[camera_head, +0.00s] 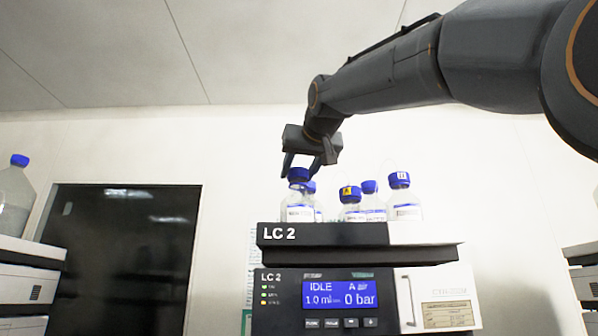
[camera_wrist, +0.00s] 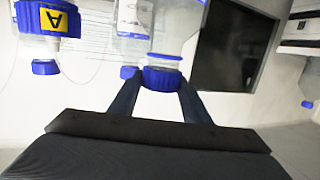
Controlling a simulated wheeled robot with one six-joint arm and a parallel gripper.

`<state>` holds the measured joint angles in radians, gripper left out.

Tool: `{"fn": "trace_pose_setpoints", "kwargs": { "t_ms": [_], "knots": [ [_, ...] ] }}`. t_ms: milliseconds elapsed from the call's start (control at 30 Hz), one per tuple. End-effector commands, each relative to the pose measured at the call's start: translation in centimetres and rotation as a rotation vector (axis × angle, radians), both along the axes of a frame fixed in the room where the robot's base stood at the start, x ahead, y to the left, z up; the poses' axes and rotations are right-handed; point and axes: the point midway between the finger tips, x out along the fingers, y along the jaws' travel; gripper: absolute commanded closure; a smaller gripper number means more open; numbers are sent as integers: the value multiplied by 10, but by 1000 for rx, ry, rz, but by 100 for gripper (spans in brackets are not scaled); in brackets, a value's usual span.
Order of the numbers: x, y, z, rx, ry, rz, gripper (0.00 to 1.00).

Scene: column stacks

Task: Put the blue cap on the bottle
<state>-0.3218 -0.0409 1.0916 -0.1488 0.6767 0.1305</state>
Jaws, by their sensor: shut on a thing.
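My gripper (camera_head: 300,165) points down above the left end of the LC 2 unit's top. It is shut on a blue cap (camera_head: 298,174); in the wrist view this cap (camera_wrist: 163,78) lies between the two fingers. A clear bottle (camera_head: 298,212) with a white label stands upright directly below the cap. In the wrist view, which is upside down, the clear bottle (camera_wrist: 178,22) and its neck line up with the held cap. I cannot tell whether the cap is seated or just above the neck. Another blue cap (camera_head: 309,187) shows close behind, on the right.
Several capped bottles stand to the right, one with a yellow-labelled cap (camera_head: 350,194) and one with a white-labelled cap (camera_head: 399,179). They share the LC 2 unit's top tray (camera_head: 330,234). A larger blue-capped bottle (camera_head: 16,200) stands far left.

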Motion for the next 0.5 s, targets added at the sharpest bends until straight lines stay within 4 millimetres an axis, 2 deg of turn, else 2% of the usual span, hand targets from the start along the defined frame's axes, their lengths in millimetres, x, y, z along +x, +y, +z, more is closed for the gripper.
{"fn": "trace_pose_setpoints", "kwargs": {
  "t_ms": [500],
  "knots": [
    [0,0,-6,0,0,0,78]
  ]
}}
